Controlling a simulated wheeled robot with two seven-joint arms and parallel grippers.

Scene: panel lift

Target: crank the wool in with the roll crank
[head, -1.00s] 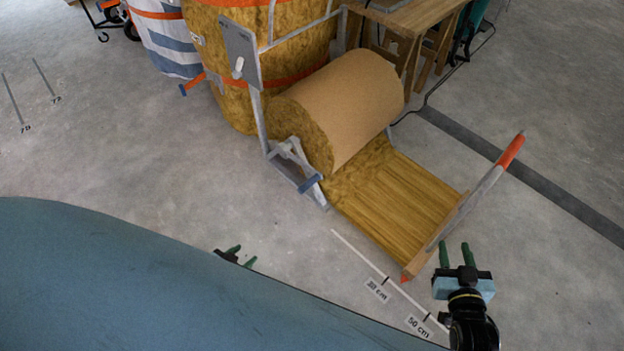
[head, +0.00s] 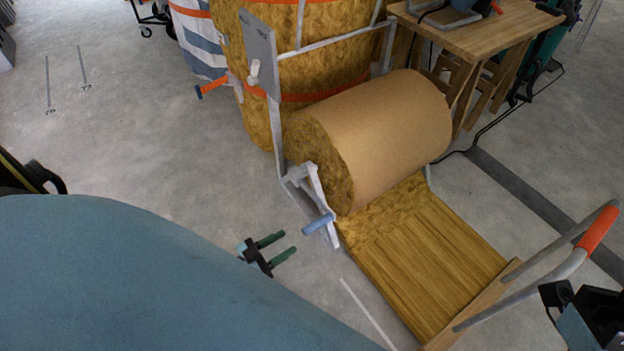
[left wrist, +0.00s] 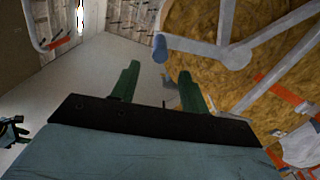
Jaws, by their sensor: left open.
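The wool roll (head: 385,135), wrapped in brown paper, lies in a grey metal frame, with yellow wool (head: 425,255) spread flat in front of it. The roll crank (head: 316,190) is at the roll's near left end, its blue-grey handle (head: 318,224) pointing down-left. My left gripper (head: 289,244) is open and empty, just left of and below the handle, apart from it. In the left wrist view the handle (left wrist: 160,50) shows beyond the open green fingers (left wrist: 158,80). My right gripper (head: 585,310) is cut off at the lower right; its fingers cannot be made out.
A bar with an orange grip (head: 599,230) stands at the wool's front edge. A second, orange-handled crank (head: 212,87) sits by an upright grey plate (head: 258,55). A wooden table (head: 475,35) stands behind. The floor left of the crank is clear.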

